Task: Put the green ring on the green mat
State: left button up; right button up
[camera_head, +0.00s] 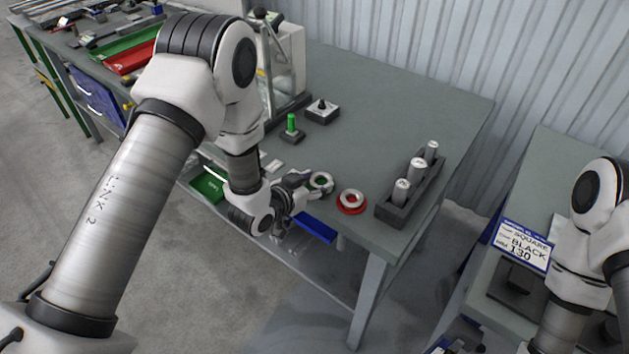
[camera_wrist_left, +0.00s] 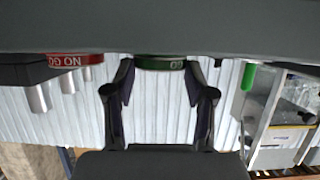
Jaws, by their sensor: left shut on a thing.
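The green ring (camera_head: 320,182), with a pale metal centre, is at the front edge of the grey table. In the left wrist view, which is upside down, the green ring (camera_wrist_left: 160,63) shows its "GO" lettering between the fingertips. My left gripper (camera_head: 307,181) is shut on it from the side; I cannot tell whether it is clear of the tabletop. A flat green piece (camera_head: 118,51), which looks like the green mat, lies at the far left beside a red one (camera_head: 137,61), partly hidden by my left arm. My right gripper is out of view.
A red "NO GO" ring (camera_head: 352,201) sits just right of the green ring. A dark rack (camera_head: 413,205) holds metal cylinders. A green peg (camera_head: 292,123) on a dark base and a pale block (camera_head: 322,110) stand farther back. The back right tabletop is clear.

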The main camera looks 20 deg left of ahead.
pick_arm(q)
jog(key=o, duration=0.9)
jog(key=shift+f, duration=0.2)
jog(key=o, duration=0.5)
jog(key=shift+c, duration=0.2)
jog(key=shift+r, duration=0.3)
jog(key=shift+s+a, duration=0.15)
jog(key=shift+s, duration=0.15)
jog(key=b+v, duration=0.2)
jog(key=v, duration=0.9)
jog(key=s+a+f+n+g+y, duration=0.1)
jog(key=s+f+g, duration=0.3)
jog(key=s+f, duration=0.3)
jog(key=s+a+f+n+g+y, duration=0.1)
jog(key=s+f+g+y, duration=0.3)
jog(key=f, duration=0.6)
jog(key=s+a+f+n+g, duration=0.1)
jog(key=s+f+g, duration=0.3)
jog(key=s, duration=1)
notch_tip(320, 180, down, 3)
jog(key=shift+a+f+n+g, duration=0.2)
jog(key=shift+a+n+g, duration=0.15)
jog(key=shift+n, duration=0.35)
